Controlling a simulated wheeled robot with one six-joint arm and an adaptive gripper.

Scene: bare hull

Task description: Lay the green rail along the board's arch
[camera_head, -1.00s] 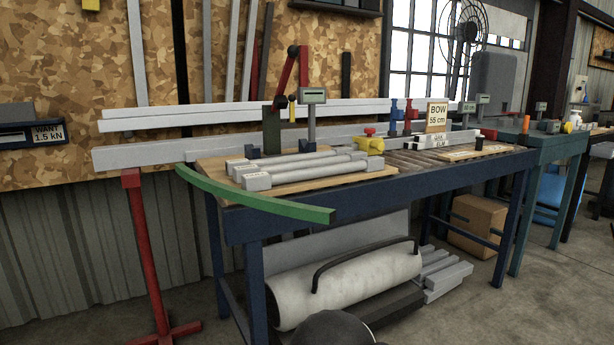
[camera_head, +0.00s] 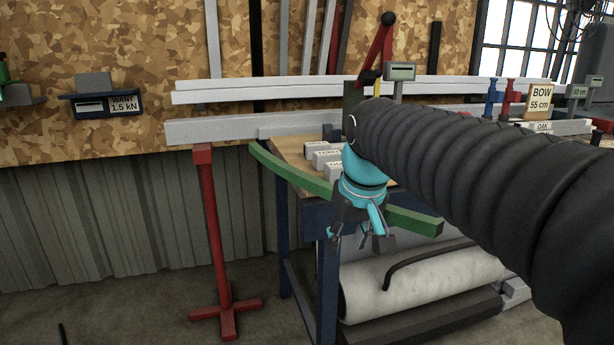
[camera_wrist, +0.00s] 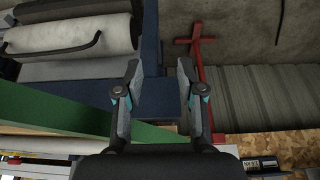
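The green rail (camera_head: 290,175) is a long, gently bowed strip along the front left edge of the blue workbench, its right end jutting past the front. My gripper (camera_head: 356,236) hangs fingers down in front of the rail's middle, hiding part of it. In the wrist view my gripper (camera_wrist: 160,66) is open and nothing shows held between its fingers. There the rail (camera_wrist: 60,112) runs from the left, passing behind the left finger and narrowing near the palm. A pale wooden board (camera_head: 292,147) lies on the bench, mostly hidden by my arm; I cannot make out its arch.
A red stand (camera_head: 212,230) is left of the bench, under a long grey beam (camera_head: 215,130). Grey labelled blocks (camera_head: 322,158) sit behind my gripper. A white cylinder (camera_head: 410,285) lies below the bench. A BOW 55 cm sign (camera_head: 540,98) stands at right.

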